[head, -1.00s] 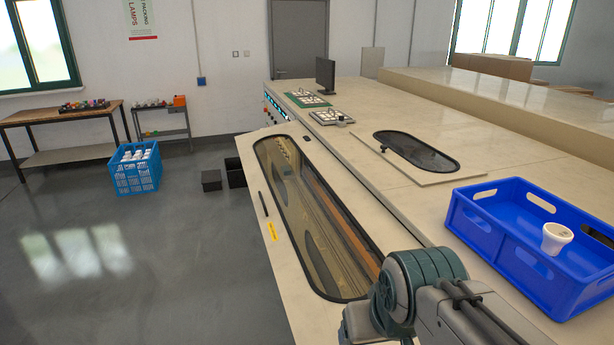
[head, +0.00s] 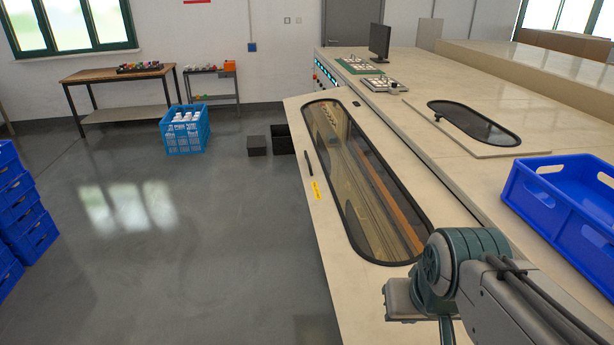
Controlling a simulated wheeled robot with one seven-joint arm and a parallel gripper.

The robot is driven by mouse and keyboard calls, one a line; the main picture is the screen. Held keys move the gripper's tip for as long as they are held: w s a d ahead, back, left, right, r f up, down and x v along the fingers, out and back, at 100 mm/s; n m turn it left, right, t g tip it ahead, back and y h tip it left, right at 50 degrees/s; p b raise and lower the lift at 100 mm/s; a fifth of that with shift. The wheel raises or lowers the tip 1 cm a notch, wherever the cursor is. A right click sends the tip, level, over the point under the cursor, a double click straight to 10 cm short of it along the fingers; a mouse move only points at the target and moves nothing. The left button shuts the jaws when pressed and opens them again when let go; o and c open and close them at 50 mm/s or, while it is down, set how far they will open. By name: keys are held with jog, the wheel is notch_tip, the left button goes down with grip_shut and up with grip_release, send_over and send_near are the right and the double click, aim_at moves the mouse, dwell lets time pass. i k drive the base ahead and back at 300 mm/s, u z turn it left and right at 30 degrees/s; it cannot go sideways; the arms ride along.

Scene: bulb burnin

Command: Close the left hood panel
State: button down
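The beige hood panel (head: 307,207) with a long dark-framed window (head: 365,190) is in the middle of the head view, along the left side of the machine. It slopes down and outward to the left from the machine's top edge. A dark bar handle (head: 308,163) and a yellow label (head: 316,190) sit near its outer edge. Whether its edge touches the frame cannot be told. My arm reaches in from the lower right, in front of the panel's near end. My gripper is out of view, and my arm hides part of that end.
A blue crate (head: 530,205) stands on the machine top at right, near a second dark-windowed panel (head: 470,122). Blue crates (head: 28,225) are stacked at far left; black bins (head: 281,140) stand beyond the panel.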

aim_at(356, 280)
jog(key=k, duration=0.5)
jog(key=u, duration=1.15)
jog(key=i, duration=2.2)
jog(key=z, duration=1.95)
